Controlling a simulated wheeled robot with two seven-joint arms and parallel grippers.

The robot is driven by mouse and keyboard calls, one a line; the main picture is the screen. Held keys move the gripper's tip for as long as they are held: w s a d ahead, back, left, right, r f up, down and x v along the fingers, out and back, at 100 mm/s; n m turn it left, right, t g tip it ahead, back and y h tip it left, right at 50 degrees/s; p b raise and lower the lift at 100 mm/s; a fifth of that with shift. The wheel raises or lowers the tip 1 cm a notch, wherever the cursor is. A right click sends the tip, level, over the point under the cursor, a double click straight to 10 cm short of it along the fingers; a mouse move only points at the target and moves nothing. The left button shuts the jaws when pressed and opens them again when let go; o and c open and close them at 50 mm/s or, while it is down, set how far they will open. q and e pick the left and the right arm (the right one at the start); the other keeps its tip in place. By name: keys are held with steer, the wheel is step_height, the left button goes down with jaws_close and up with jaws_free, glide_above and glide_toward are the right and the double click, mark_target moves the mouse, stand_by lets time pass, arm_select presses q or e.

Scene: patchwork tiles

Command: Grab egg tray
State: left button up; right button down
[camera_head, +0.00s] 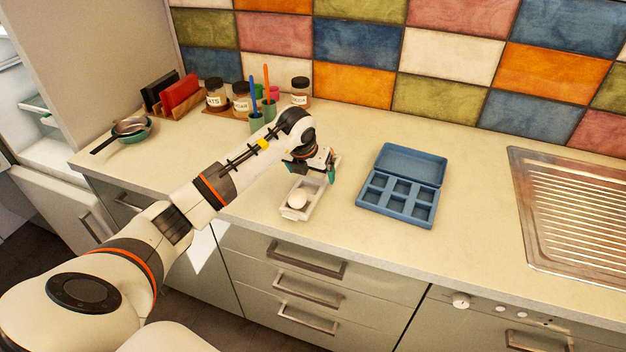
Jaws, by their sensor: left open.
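A small white tray (290,212) sits on the counter near its front edge, with a white egg (297,199) in it. My left gripper (331,175) is open at the far right end of this tray, over or beside its rim; I cannot tell whether it touches. The arm and gripper hide part of the tray's far end. A blue box (424,213) with an open lid and several empty compartments lies to the right of the white tray. My right gripper is out of view.
Green cups (256,122) with utensils, jars (300,90), and a rack with red and black items (180,95) stand along the wall. A green bowl (133,130) is at the left. A metal drainboard (575,215) is at the right. Counter around the blue box is clear.

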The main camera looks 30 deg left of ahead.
mark_target(313, 179)
arm_select(q)
steer(key=x, duration=0.3)
steer(key=shift+f, duration=0.2)
steer(key=shift+c, duration=0.2)
steer(key=shift+r, duration=0.1)
steer(key=c, duration=1)
